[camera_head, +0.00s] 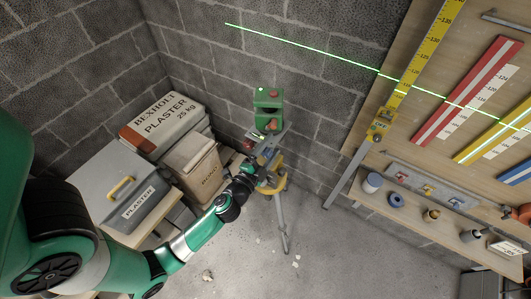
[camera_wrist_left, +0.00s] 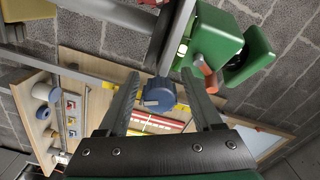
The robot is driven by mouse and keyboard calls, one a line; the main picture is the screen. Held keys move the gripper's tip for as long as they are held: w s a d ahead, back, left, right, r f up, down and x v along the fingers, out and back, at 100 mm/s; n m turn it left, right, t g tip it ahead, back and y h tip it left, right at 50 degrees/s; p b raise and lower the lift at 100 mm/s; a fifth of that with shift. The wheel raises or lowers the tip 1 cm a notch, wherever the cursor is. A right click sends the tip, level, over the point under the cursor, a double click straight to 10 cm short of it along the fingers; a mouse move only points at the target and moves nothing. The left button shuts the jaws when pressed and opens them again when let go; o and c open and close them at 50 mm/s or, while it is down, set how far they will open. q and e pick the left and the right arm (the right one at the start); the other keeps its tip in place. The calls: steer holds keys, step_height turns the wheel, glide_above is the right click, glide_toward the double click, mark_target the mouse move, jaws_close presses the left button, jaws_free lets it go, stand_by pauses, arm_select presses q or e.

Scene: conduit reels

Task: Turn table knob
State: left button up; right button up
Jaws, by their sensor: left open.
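A blue knob (camera_wrist_left: 158,95) with a ribbed rim shows between the fingers of my left gripper (camera_wrist_left: 162,85) in the left wrist view. The fingers stand apart on either side of it, with visible gaps. In the head view my left gripper (camera_head: 262,150) is at the tripod's head, and the knob cannot be made out there. A green laser level (camera_head: 268,102) sits above, on the yellow tripod (camera_head: 281,215). Its green body (camera_wrist_left: 214,42) also shows at the upper right of the left wrist view. My right gripper is not in view.
A grey plaster box (camera_head: 122,185), a bin (camera_head: 190,168) and a plaster sack (camera_head: 165,122) stand left of the tripod. A wooden board (camera_head: 455,60) with scales and a shelf (camera_head: 445,222) with rolls and bottles are right. The floor (camera_head: 330,260) around the tripod is mostly clear.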

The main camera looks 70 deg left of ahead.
arm_select(q)
steer(key=b+v, duration=0.3)
steer(key=v, duration=0.8)
steer(key=shift+s+b, duration=0.15)
steer(key=shift+b, duration=0.15)
steer(key=shift+d, duration=0.1)
